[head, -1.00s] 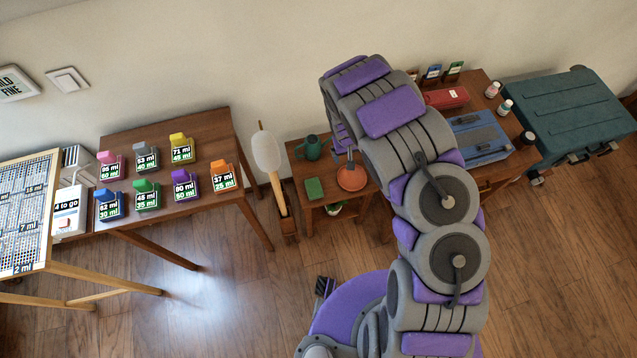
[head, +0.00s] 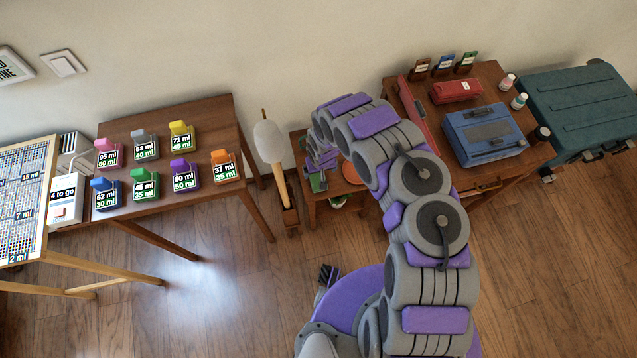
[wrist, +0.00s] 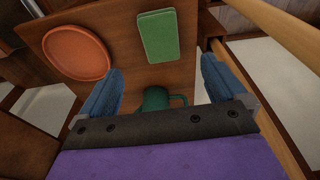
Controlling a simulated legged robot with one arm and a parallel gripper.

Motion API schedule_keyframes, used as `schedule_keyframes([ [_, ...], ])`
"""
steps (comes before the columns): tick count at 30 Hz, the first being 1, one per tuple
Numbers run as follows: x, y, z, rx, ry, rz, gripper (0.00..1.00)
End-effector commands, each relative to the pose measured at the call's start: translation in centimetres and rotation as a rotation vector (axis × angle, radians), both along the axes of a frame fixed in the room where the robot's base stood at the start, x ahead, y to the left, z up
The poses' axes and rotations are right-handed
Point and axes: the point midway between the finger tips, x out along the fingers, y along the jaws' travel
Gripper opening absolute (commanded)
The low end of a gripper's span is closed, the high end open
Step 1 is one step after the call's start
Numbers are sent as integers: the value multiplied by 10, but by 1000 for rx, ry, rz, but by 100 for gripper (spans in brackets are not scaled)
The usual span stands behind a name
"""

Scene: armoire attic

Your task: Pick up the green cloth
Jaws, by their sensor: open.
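The green cloth (wrist: 158,36) lies flat on a small wooden table, a folded rectangle just beyond my fingertips in the wrist view. In the head view the cloth (head: 317,183) is partly hidden by my gripper (head: 319,168). My gripper (wrist: 160,76) is open and empty, its two blue fingers apart and pointing down toward the table. A green mug (wrist: 158,98) shows between the fingers, close to the gripper's base in the picture; its lower part is hidden.
An orange plate (wrist: 75,52) lies left of the cloth on the small table (wrist: 118,32). In the head view a tall holder with a white-headed tool (head: 272,150) stands left of that table. A table with a blue case (head: 484,134) stands to the right.

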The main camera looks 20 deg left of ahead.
Motion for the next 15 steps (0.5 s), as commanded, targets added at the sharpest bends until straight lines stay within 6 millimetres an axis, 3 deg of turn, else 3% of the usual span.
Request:
schedule_keyframes([
  [1, 0, 2, -16, 0, 1, 1, 98],
  [6, 4, 3, -44, -2, 2, 0, 98],
  [15, 7, 3, -61, 0, 0, 0, 98],
])
